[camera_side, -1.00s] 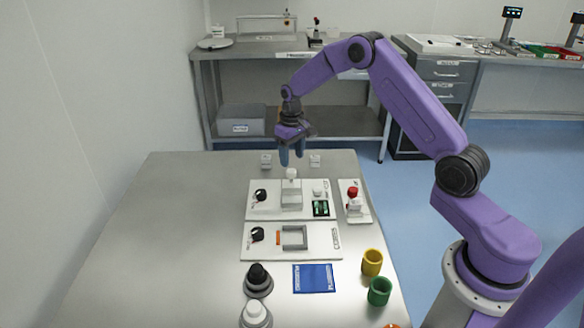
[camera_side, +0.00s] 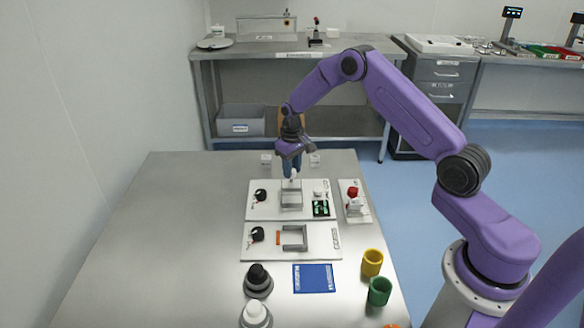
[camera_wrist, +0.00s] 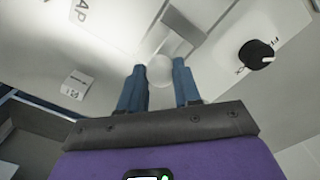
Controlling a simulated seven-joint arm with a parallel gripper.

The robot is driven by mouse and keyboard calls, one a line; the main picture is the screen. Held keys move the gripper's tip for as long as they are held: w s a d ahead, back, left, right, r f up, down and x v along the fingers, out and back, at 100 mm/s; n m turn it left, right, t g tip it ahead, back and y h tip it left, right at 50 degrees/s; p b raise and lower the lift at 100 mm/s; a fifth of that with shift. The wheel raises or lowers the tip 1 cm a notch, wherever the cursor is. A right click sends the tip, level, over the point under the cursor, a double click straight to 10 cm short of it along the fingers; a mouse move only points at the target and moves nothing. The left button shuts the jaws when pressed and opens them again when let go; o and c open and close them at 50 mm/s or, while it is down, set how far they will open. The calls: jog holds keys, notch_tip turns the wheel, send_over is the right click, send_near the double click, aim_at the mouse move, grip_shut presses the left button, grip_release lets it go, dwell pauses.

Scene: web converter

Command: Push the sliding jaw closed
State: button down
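A white panel (camera_side: 262,209) at the back of the table carries a grey bracket-like fixture (camera_side: 291,203), which looks like the jaw assembly. A round white knob (camera_wrist: 160,70) shows in the wrist view beside the grey bar (camera_wrist: 181,26). My gripper (camera_side: 291,170) points down just above the back of this panel. Its blue fingers (camera_wrist: 159,82) are apart, one on each side of the knob, with little space to either side. I cannot tell whether they touch it. In the side view the fingers mostly hide the knob.
The back panel also has a black dial (camera_side: 261,195) and a green display (camera_side: 321,208). A red-topped button unit (camera_side: 353,200) stands at right. A second panel (camera_side: 267,246) lies in front. Yellow (camera_side: 372,263) and green (camera_side: 379,291) cups stand front right. The table's left is clear.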

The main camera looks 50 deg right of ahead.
aim_at(292, 191)
jog(key=shift+s+a, duration=1.95)
jog(key=shift+s, duration=0.05)
jog(key=c, duration=0.8)
grip_release()
jog(key=shift+a, duration=0.1)
jog(key=shift+w+r, duration=0.1)
jog(key=shift+r, duration=0.15)
notch_tip(292, 191, up, 17)
jog(key=shift+f, duration=0.1)
